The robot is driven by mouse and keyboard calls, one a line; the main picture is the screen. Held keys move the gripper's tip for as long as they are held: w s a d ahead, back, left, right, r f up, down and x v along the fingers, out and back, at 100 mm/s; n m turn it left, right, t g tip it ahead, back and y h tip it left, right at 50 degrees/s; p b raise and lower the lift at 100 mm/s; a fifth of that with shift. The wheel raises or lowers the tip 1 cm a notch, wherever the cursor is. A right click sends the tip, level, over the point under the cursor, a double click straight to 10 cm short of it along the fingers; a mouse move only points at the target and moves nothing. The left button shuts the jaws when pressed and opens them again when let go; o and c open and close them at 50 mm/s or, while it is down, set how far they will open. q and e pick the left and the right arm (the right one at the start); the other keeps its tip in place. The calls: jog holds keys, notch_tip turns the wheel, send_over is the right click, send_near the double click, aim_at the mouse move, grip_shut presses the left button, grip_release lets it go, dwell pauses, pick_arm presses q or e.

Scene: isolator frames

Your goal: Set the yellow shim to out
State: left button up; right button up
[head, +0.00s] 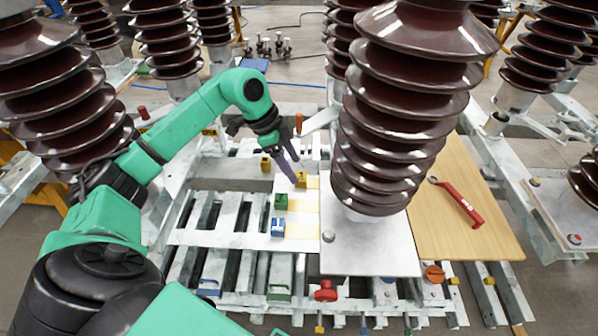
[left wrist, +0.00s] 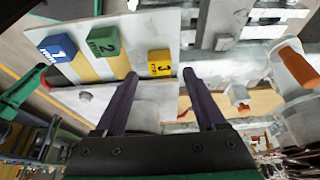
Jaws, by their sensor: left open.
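The yellow shim (head: 301,178), a small block, sits on the white plate beside the big insulator in the head view. It is set closer to the insulator than the green block (head: 281,202) and the blue block (head: 278,228) in the same row. In the left wrist view the yellow shim (left wrist: 160,63) shows a "3" and lies just beyond and between my fingertips. My left gripper (head: 295,168) is open and empty, its purple fingers pointing down at the shim; the left wrist view shows the gap between them (left wrist: 160,75). Contact cannot be told. My right gripper is out of view.
The brown ribbed insulator (head: 405,110) stands close right of the left gripper. Another yellow piece (head: 266,163) sits behind left. An orange handle (head: 298,122) rises near the gripper; it may be the one at right in the wrist view.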

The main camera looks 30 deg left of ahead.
aim_at(300, 177)
pick_arm(q)
jog(key=x, duration=0.4)
jog(key=shift+f, duration=0.1)
grip_shut()
dwell(1.3)
